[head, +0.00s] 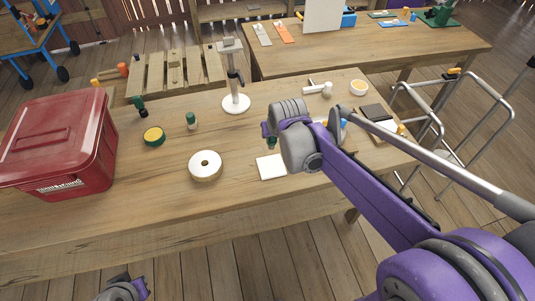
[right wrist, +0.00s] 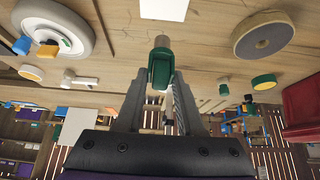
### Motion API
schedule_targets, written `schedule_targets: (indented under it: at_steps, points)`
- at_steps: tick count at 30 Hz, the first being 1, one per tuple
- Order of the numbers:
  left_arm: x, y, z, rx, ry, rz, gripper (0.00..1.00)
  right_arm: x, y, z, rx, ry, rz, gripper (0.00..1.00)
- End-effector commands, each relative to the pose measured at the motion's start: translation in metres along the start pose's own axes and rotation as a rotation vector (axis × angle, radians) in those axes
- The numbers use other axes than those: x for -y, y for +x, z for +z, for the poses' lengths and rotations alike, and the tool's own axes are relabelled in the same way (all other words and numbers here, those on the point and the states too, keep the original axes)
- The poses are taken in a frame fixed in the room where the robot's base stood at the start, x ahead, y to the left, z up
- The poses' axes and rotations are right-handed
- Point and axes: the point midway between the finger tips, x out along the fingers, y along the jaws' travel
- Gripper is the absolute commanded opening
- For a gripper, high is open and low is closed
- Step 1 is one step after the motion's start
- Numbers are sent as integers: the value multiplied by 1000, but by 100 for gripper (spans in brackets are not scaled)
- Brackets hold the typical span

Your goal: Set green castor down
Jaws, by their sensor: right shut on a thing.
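The green castor (right wrist: 160,68) is between the fingers of my right gripper (right wrist: 158,92) in the right wrist view, with its pale stem end pointing toward the tabletop. In the head view a bit of the green castor (head: 271,143) shows beside my right gripper (head: 268,133), above the wooden table (head: 120,215). My right gripper is shut on it. A white square pad (head: 271,167) lies on the table just below it in the head view. A dark part of my left arm's end (head: 122,289) shows at the bottom edge; its fingers are not clear.
A red lidded bin (head: 62,140) stands at the table's left. A cream roll (head: 205,165), a green-and-yellow disc (head: 153,136), a small green-topped piece (head: 191,121) and a white-based stand (head: 236,103) are on the table. The front left tabletop is clear.

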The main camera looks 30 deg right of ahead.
Motion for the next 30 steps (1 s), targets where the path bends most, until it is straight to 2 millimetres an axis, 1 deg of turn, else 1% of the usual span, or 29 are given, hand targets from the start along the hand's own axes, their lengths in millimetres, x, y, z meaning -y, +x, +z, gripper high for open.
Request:
schedule_targets:
  at_steps: [9,14,19,22,30]
  points:
    - [0,6,6,5,0,0,0,0,43,27,0,-1,0,0]
    - [0,8,8,6,0,0,0,0,55,35,0,-1,0,0]
    - [0,11,10,8,0,0,0,0,77,49,0,-1,0,0]
    - [0,12,11,9,0,0,0,0,83,53,0,-1,0,0]
    - [0,11,11,9,0,0,0,0,84,54,0,-1,0,0]
